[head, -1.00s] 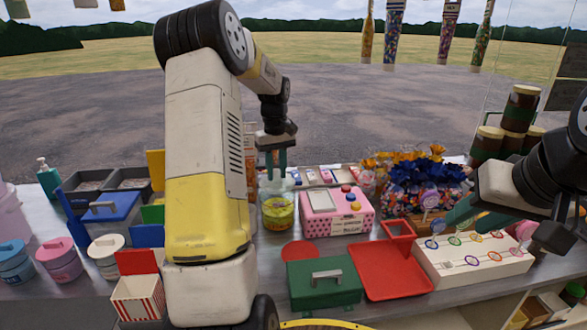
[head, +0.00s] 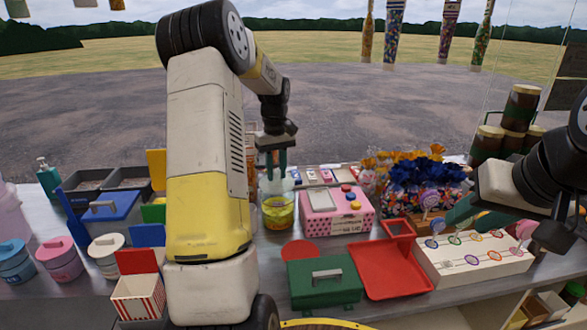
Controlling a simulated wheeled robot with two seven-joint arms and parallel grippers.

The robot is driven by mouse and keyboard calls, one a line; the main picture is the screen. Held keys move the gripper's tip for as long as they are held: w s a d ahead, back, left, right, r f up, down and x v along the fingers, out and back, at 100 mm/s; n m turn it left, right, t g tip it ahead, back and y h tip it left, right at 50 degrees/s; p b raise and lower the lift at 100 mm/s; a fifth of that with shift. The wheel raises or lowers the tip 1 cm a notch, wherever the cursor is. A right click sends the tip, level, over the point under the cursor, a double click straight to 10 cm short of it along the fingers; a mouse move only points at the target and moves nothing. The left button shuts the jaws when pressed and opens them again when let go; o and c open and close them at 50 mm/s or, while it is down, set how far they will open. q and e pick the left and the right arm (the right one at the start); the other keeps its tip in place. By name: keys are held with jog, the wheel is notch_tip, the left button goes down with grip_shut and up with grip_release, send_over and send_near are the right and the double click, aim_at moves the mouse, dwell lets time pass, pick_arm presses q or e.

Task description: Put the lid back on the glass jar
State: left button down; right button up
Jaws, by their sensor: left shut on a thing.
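The glass jar (head: 279,213) stands upright on the counter, left of the pink box, with yellow and orange sweets showing through it. My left gripper (head: 277,172) points straight down directly above the jar. It is shut on the pale, see-through lid (head: 276,186), whose outline is hard to make out against the jar. I cannot tell whether the lid touches the jar's rim. My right gripper (head: 474,214) is at the right, above the white lollipop stand, its green fingers apart and empty.
The pink box (head: 337,212) stands close right of the jar. A flat red disc (head: 299,250), a green box (head: 325,284) and a red tray (head: 391,272) lie in front. My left arm hides the counter left of the jar.

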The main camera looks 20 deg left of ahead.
pick_arm(q)
jog(key=c, duration=1.1)
grip_release()
jog(key=o, duration=0.5)
jog(key=shift+r, duration=0.1)
jog(key=shift+r, duration=3.4)
